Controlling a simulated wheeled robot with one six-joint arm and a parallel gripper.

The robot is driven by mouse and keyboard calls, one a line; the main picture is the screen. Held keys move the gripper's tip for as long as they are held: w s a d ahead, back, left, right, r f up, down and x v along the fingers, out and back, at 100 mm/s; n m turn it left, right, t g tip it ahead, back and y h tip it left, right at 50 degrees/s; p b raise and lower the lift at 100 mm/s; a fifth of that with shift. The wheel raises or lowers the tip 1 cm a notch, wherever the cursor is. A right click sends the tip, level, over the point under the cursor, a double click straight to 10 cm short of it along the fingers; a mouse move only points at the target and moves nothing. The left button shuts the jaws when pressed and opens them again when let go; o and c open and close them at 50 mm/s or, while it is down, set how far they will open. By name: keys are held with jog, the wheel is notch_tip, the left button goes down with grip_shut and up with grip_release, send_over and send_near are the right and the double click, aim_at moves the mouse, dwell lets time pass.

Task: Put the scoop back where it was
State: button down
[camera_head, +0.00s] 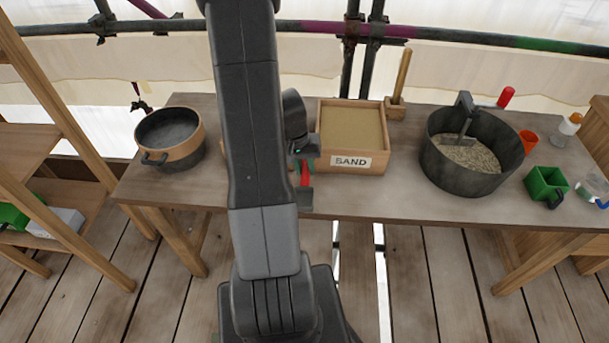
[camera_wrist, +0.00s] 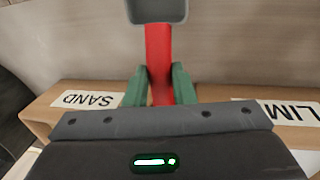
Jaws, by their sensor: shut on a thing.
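My gripper (camera_head: 304,168) is shut on the red handle of the scoop (camera_head: 305,182), in front of the boxes near the table's front edge. In the wrist view the green fingertips (camera_wrist: 159,86) pinch the scoop's red handle (camera_wrist: 159,58) from both sides. The scoop's grey head (camera_wrist: 157,10) points away from the gripper and is cut off by the frame's top. The wooden sand box (camera_head: 357,163) stands just right of the gripper. The lime box (camera_wrist: 240,95) is mostly hidden behind my arm in the head view. I cannot tell whether the scoop touches the table.
A dark pot (camera_head: 196,147) stands at the table's left. A large grey bucket (camera_head: 465,181) with grainy mix and a tool stands right of the sand box. A wooden-handled tool (camera_head: 402,78) stands behind.

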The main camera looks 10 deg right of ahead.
aim_at(304, 176)
jog(key=shift+f, duration=1.95)
jog(key=shift+f, duration=0.1)
jog(key=shift+f+b, duration=0.15)
jog(key=shift+b, duration=0.2)
jog(key=c, duration=1.2)
grip_release()
notch_tip(304, 176, up, 12)
jog(key=a, duration=0.2)
jog(key=shift+w, duration=0.25)
jog(key=shift+a, duration=0.1)
